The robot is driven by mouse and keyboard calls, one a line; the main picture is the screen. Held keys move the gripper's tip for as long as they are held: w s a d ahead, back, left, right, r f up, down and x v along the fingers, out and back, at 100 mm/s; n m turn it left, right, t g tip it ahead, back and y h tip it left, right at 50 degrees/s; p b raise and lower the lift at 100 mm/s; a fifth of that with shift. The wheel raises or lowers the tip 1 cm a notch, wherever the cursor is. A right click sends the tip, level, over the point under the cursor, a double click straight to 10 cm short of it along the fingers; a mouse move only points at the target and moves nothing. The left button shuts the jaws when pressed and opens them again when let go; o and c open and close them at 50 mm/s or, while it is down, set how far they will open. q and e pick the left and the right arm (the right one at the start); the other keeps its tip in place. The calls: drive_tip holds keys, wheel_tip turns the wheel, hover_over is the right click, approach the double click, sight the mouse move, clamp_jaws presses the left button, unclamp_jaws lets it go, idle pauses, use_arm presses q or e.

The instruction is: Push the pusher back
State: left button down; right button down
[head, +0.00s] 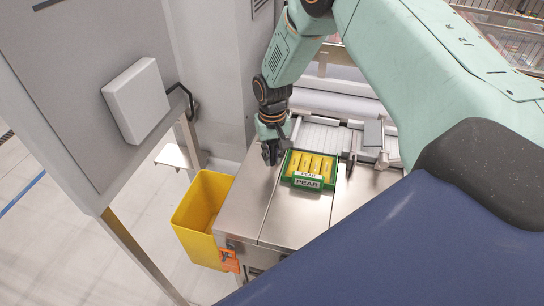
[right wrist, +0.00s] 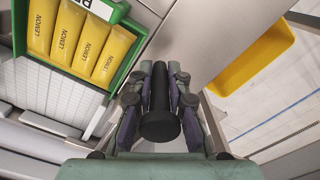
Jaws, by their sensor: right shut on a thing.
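My right gripper (head: 270,152) is low over the steel counter, just left of the green tray. In the right wrist view it is shut around a black round-ended handle (right wrist: 160,124), with fingers on both sides. The handle looks like the pusher's grip, but the pusher's body cannot be made out. In the right wrist view the packs (right wrist: 92,50) read LEMON. My left gripper is not in view.
A yellow bin (head: 200,210) stands on the floor left of the steel counter (head: 297,224). A grey cabinet (head: 90,70) with a white box rises at the left. A grey upright plate (head: 374,134) stands right of the tray. The counter in front of the tray is clear.

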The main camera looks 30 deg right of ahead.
drive_tip(key=shift+w+d, duration=0.3)
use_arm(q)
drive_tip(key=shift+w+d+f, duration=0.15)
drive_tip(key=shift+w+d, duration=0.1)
use_arm(e)
drive_tip(key=shift+w, duration=0.1)
drive_tip(key=shift+w+d+r, duration=0.1)
drive_tip(key=shift+r, duration=0.05)
drive_tip(key=c, duration=1.7)
unclamp_jaws()
drive_tip(key=o, duration=0.4)
drive_tip(key=shift+w+d+f, duration=0.1)
drive_tip(key=shift+d+f, duration=0.1)
drive_tip(key=shift+f, duration=0.05)
drive_tip(key=shift+s+a+r, duration=0.15)
drive_tip(key=shift+s+a, duration=0.05)
drive_tip(key=shift+r, duration=0.3)
wheel_tip(320, 180, up, 11)
drive_tip(key=shift+f, duration=0.1)
drive_tip(key=shift+w+d+r, duration=0.1)
drive_tip(key=shift+d+r, duration=0.05)
drive_tip(key=shift+r, duration=0.05)
